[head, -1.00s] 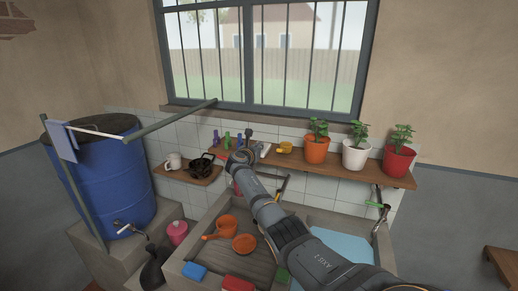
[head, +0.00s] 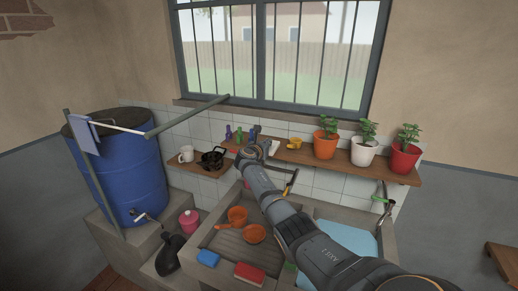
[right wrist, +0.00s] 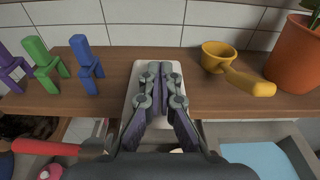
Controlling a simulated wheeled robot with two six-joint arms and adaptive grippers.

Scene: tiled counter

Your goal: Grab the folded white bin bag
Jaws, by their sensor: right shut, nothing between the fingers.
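The folded white bin bag (right wrist: 139,76) lies flat on the wooden shelf in the right wrist view. Its middle is hidden behind my right gripper (right wrist: 166,68), whose fingers are together with nothing between them. The fingers point over the bag toward the tiled wall; I cannot tell whether they touch it. In the head view a small part of the white bag (head: 273,148) shows just right of my right gripper (head: 255,131). My left gripper is not in view.
Purple, green and blue clips (right wrist: 87,65) stand on the shelf left of the bag. A yellow dipper (right wrist: 219,57) and an orange plant pot (right wrist: 295,58) are to the right. White and red pots (head: 403,160) stand further along. The sink (head: 215,222) is below.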

